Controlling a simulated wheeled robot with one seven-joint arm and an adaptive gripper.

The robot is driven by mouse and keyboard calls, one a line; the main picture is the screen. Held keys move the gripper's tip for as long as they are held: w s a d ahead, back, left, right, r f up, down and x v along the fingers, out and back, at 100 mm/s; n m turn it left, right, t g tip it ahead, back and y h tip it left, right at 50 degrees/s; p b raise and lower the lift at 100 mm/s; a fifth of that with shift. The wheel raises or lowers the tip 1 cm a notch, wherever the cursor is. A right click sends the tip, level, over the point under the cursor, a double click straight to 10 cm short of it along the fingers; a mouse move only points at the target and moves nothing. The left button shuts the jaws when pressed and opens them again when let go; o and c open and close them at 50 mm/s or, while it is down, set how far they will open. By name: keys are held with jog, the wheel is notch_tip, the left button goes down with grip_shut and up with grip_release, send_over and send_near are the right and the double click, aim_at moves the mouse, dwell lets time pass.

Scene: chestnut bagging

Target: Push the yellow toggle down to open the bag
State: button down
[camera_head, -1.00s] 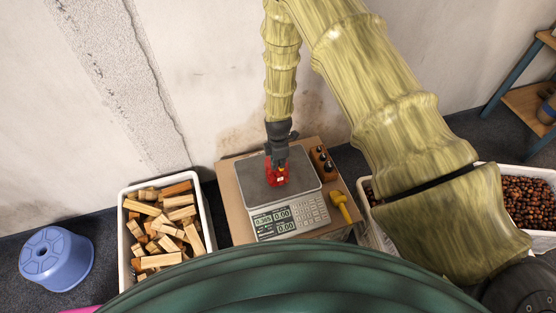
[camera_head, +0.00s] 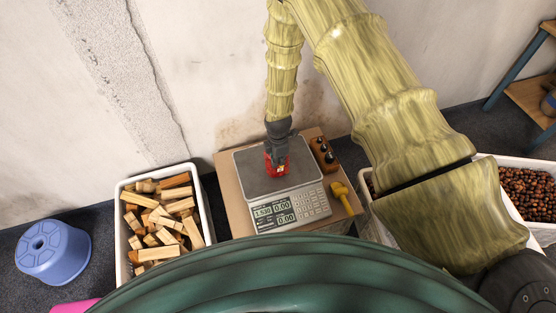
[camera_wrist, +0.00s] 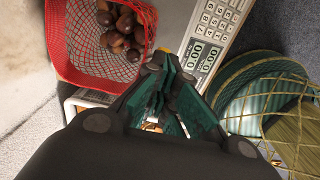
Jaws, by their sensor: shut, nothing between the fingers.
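The red mesh bag (camera_head: 270,170) sits on the plate of the scale (camera_head: 250,182), partly hidden by my gripper (camera_head: 278,160). In the wrist view the bag (camera_wrist: 60,50) is at the upper left, with several chestnuts (camera_wrist: 112,38) inside it. The yellow toggle (camera_head: 281,169) shows as a small spot by my fingertips and is mostly hidden. My gripper points down at the bag and is shut and empty. In the wrist view its dark teal fingers (camera_wrist: 165,75) end close beside the bag. Exact contact with the toggle is unclear.
A yellow scoop (camera_head: 342,196) and a wooden block with dark weights (camera_head: 323,154) stand right of the scale. A white crate of wood pieces (camera_head: 205,205) is at the left, a chestnut crate (camera_head: 490,160) at the right. A blue stool (camera_head: 52,250) stands far left.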

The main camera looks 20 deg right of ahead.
dwell(0.3)
notch_tip(320, 180, up, 14)
dwell(0.8)
